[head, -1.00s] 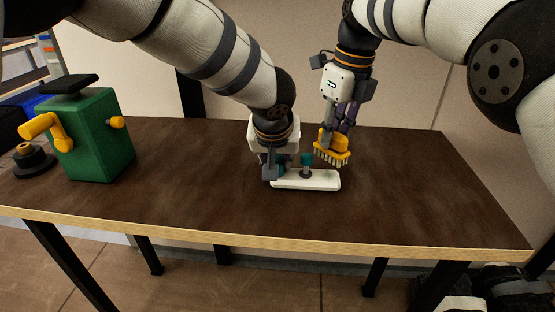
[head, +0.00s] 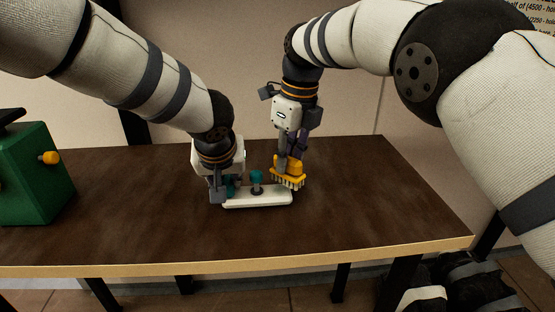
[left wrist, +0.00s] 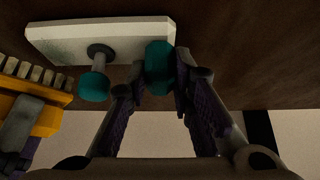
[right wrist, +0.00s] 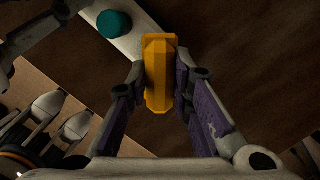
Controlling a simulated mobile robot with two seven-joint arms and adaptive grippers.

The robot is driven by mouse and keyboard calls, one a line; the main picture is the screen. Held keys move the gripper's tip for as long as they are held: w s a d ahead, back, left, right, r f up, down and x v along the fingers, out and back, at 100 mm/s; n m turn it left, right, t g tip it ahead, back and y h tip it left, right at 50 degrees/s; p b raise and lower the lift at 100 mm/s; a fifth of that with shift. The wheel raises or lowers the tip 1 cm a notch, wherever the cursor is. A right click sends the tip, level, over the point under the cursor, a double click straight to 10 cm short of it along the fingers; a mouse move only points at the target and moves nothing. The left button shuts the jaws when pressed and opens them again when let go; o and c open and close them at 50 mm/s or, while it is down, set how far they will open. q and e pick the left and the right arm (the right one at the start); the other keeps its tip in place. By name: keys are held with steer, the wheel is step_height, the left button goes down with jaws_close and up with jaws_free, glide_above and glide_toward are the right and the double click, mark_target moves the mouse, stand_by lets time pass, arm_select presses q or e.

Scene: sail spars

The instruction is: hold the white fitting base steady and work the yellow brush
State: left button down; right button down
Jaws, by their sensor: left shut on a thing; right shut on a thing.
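The white fitting base (head: 258,198) lies flat on the table, with teal-capped posts; one teal cap (head: 256,174) stands near its middle. My left gripper (head: 226,188) is at the base's left end. In the left wrist view its fingers (left wrist: 160,78) close on the other teal knob (left wrist: 158,58). My right gripper (head: 291,158) is shut on the yellow brush (head: 290,174), also between its fingers in the right wrist view (right wrist: 160,80). The brush's pale bristles point down at the base's right end. I cannot tell whether they touch it.
The dark brown table (head: 350,220) is clear to the right and in front of the base. A green box (head: 34,170) with a yellow knob (head: 49,158) stands at the far left. The table's light front edge (head: 240,270) is free.

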steer(key=shift+d+f, duration=0.2)
steer(key=shift+f, duration=0.9)
steer(key=shift+r, duration=0.1)
stand_by(0.5)
steer(key=shift+a, duration=1)
